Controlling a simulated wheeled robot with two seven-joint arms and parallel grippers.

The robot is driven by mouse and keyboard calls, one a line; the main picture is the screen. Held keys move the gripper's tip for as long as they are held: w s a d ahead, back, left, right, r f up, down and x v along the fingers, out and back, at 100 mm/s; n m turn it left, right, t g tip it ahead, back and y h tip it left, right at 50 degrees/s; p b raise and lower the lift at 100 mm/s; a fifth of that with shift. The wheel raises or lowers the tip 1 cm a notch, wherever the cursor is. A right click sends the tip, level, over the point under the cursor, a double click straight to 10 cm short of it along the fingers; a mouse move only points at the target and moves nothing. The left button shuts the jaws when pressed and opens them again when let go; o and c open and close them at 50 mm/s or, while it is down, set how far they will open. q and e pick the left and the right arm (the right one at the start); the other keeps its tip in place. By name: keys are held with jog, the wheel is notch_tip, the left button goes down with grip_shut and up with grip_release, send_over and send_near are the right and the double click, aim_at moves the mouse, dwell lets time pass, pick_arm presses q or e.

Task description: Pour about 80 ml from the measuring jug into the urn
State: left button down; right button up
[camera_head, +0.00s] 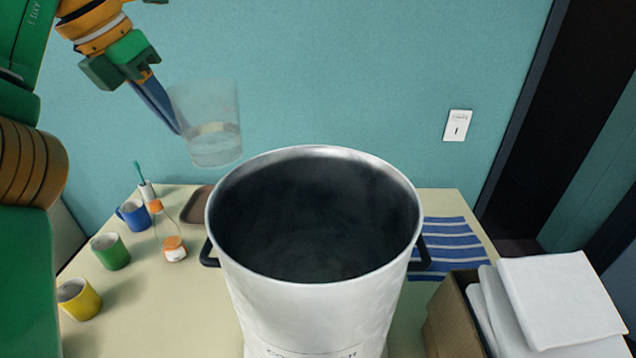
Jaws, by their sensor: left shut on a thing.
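A large white urn (310,310) with a dark, open interior and black side handles stands in the middle of the table. My left gripper (165,108) comes in from the upper left and is shut on the clear measuring jug (207,112). The jug is held in the air, above and to the left of the urn's rim, apart from it. It is tilted only slightly, with a little clear liquid at its bottom. The inside bottom of the urn is too dark to make out any liquid. My right gripper is not in view.
Blue (134,215), green (111,252) and yellow (79,299) mugs stand on the table (160,325) at left, near a bottle with an orange cap (157,209) and a brown tray (196,206). A striped cloth (448,245) and a box with white cloths (565,295) are at right.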

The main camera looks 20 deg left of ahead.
aim_at(200, 85)
pick_arm(q)
jog(key=d+r+y, duration=0.2)
jog(key=y, duration=0.1)
jog(key=shift+s+r, duration=0.3)
jog(key=shift+w+d+r+m+t+y, duration=0.15)
jog(key=shift+d+m+t+y, duration=0.3)
jog(key=shift+y, duration=0.25)
jog(key=shift+d+r+y, duration=0.1)
jog(key=shift+d+y, duration=0.3)
jog(key=shift+d, duration=0.1)
jog(key=shift+s+d+r+m+y, duration=0.15)
jog(key=shift+s+d+r+y, duration=0.05)
jog(key=shift+d+r+y, duration=0.35)
jog(key=shift+s+d+r+m+y, duration=0.1)
jog(key=shift+s+d+r+y, duration=0.05)
jog(key=shift+d+r+y, duration=0.4)
jog(key=shift+d+t+y, duration=0.35)
jog(key=shift+d+y, duration=0.2)
jog(key=shift+y, duration=0.25)
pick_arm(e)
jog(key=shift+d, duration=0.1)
pick_arm(q)
jog(key=shift+a+m, duration=0.1)
jog(key=shift+m, duration=0.2)
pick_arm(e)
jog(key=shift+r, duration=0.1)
